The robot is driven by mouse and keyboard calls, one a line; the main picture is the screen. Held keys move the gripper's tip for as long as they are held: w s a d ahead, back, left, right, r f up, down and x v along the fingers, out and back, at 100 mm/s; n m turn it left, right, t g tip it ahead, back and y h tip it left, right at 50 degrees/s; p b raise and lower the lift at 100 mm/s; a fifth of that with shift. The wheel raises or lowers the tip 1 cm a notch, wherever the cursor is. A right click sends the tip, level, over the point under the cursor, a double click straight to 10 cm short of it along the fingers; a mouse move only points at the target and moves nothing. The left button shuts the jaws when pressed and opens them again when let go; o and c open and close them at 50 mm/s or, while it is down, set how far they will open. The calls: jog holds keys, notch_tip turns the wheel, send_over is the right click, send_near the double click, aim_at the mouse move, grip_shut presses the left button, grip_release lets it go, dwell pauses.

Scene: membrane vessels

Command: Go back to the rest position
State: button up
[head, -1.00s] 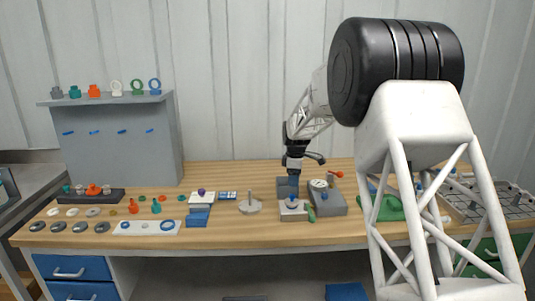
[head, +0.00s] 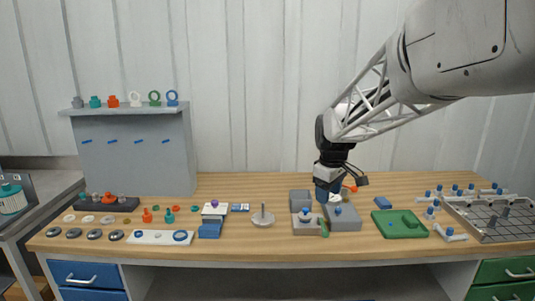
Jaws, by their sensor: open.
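My gripper (head: 324,195) hangs from my arm, pointing down at the back of the bench, right of centre. Its jaws are small and dark at this distance, and I see nothing held in them. It appears just above or behind the grey station (head: 343,222) with a blue knob on top; the exact gap cannot be told. Left of it is a second grey station (head: 305,229) with a pale top and a blue knob. A grey block (head: 300,199) stands behind that one. My gripper partly hides the back of the right station.
A red-ended lever (head: 351,188) is close to my gripper. A green tray (head: 400,224) and a grid rack (head: 492,222) stand to the right. A disc with a post (head: 263,218) stands left. A grey panel (head: 135,150) holds rings and caps. The space above the bench centre is clear.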

jog(key=s+d+f+m+t, duration=0.1)
jog(key=s+m, duration=0.8)
jog(key=s, duration=2.8)
notch_tip(320, 180, down, 2)
jog(key=shift+d+f+t, duration=0.1)
jog(key=shift+d+t, duration=0.05)
jog(key=shift+t, duration=0.15)
